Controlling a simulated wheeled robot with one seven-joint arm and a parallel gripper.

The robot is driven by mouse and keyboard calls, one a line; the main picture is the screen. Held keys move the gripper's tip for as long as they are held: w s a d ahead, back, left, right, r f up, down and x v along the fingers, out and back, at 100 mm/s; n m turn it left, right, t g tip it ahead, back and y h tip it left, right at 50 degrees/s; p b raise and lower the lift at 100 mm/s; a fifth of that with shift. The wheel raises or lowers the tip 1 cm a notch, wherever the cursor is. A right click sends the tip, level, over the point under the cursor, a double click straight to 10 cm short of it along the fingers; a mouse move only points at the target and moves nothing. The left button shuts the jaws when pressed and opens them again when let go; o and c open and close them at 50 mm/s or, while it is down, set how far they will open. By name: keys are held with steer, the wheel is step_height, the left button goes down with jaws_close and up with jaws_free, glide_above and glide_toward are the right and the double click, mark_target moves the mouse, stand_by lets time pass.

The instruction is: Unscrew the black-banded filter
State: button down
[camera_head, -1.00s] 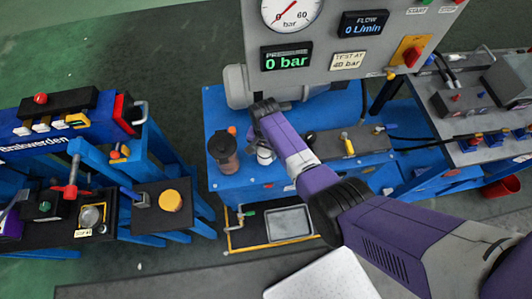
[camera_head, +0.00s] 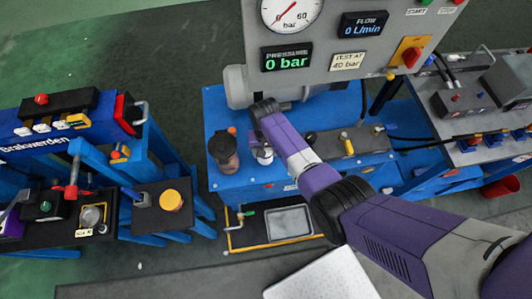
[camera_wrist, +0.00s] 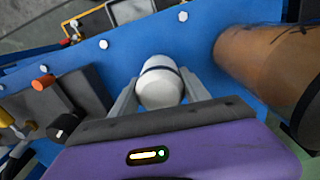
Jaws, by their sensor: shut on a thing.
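The black-banded filter (camera_wrist: 160,82) is a white, rounded canister with a thin dark band near its far end. It sits between the two grey fingers of my gripper (camera_wrist: 158,78) in the wrist view, and the gripper is shut on it. In the head view the filter (camera_head: 264,156) shows as a small pale shape beside my purple wrist, over the blue bench. My wrist hides part of it there. I cannot tell whether its thread is engaged.
A brown cylinder with a dark top (camera_head: 224,153) stands close to the filter; it also shows in the wrist view (camera_wrist: 265,58). A grey block with fittings (camera_wrist: 60,105) lies on the other side. A gauge panel (camera_head: 345,35) rises behind. A tray (camera_head: 290,222) lies in front.

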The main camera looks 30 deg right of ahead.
steer(key=n, duration=0.5)
stand_by(0.3)
steer(key=shift+n, duration=0.3)
steer(key=shift+n, duration=0.4)
steer(key=n, duration=0.3)
steer(key=shift+n, duration=0.4)
steer(key=shift+n, duration=1.1)
steer(key=n, duration=0.3)
steer(key=shift+r, duration=0.1)
